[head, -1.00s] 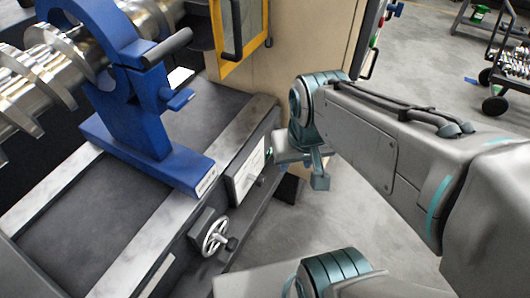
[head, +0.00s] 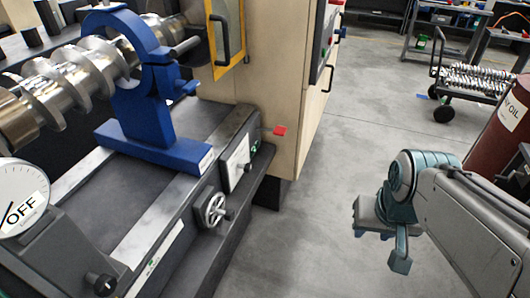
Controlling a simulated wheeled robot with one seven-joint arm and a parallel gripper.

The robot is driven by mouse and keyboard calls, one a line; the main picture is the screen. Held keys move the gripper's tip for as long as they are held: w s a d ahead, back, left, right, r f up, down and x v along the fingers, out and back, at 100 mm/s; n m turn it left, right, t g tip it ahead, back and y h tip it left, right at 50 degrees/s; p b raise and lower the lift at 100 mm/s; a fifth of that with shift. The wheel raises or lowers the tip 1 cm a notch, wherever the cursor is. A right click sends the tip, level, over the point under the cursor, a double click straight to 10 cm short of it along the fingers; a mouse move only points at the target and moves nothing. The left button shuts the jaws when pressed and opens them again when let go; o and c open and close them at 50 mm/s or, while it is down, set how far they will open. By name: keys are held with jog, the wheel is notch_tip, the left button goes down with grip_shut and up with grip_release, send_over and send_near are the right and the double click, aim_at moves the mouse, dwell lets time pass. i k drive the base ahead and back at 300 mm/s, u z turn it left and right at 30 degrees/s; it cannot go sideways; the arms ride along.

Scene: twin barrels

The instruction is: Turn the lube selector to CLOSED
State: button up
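A pale plate with a small dark lever or knob (head: 238,162) is on the side of the machine bed, with a small green mark by its right edge. It may be the lube selector, but its lettering is too small to read and its setting cannot be told. My gripper (head: 388,238) hangs over the open floor, well to the right of the plate and apart from the machine. No object shows in it. The gap between its fingers cannot be made out from this angle.
A handwheel (head: 214,209) sits below the plate. A red tab (head: 279,131) sticks out near the cabinet (head: 280,80). A red oil barrel (head: 505,135) and a cart (head: 470,85) stand at the right. The middle floor is clear.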

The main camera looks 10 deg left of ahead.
aim_at(247, 168)
jog(key=u, duration=0.6)
jog(key=i, duration=0.7)
jog(key=u, duration=1.05)
jog(key=i, duration=0.3)
jog(key=u, duration=0.2)
